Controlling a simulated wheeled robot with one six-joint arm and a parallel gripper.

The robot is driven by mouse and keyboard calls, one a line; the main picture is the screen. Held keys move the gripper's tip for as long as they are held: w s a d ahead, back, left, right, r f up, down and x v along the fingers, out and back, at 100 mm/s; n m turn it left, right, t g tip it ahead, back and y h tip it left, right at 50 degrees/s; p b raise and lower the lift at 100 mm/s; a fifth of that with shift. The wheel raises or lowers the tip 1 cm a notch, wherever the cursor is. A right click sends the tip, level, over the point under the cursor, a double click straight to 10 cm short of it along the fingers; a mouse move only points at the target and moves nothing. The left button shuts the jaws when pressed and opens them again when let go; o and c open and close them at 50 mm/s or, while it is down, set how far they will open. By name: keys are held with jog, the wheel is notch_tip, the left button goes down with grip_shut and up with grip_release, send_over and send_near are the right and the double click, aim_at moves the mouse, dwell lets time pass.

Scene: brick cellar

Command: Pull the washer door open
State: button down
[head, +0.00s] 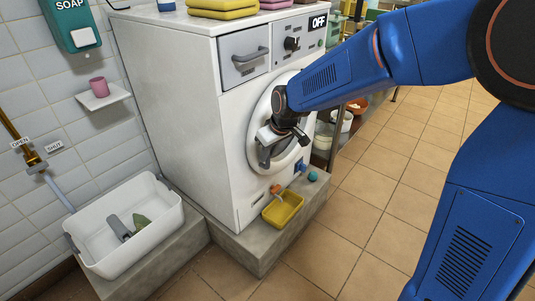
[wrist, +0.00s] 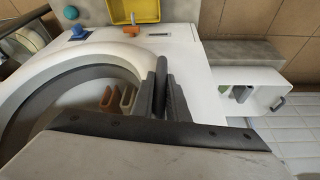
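The white washer (head: 178,95) stands on a concrete plinth. Its round door (head: 262,107) is on the front face and looks closed, flush with the machine. My gripper (head: 268,150) is at the left side of the door and hides part of it. In the wrist view, the door's pale rim and dark glass (wrist: 50,100) are at the left. My gripper's dark fingers (wrist: 164,95) stand close together around an upright dark bar, which looks like the door handle (wrist: 162,72). The fingertips' exact contact is hard to see.
A yellow tray (head: 283,209) and a teal ball (head: 312,176) are on the plinth below the door. A white basin (head: 165,229) stands at the left. A drawer (head: 245,56) is above the door. Tiled floor (head: 365,190) is clear at the right.

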jog(key=s+d+n+g+y, duration=0.1)
jog(key=s+d+n, duration=0.25)
jog(key=d, duration=0.95)
jog(key=s+d+n+g, duration=0.2)
jog(key=d+n, duration=0.2)
jog(key=d, duration=0.9)
jog(key=w+d+n+g, duration=0.1)
jog(key=w+d+n, duration=0.2)
jog(key=d, duration=0.9)
jog(key=w+d+n+g, duration=0.1)
jog(key=w+d+n, duration=0.2)
jog(key=w+d, duration=0.6)
jog(key=shift+d, duration=1.7)
jog(key=c, duration=1.7)
grip_release()
jog(key=shift+w, duration=0.1)
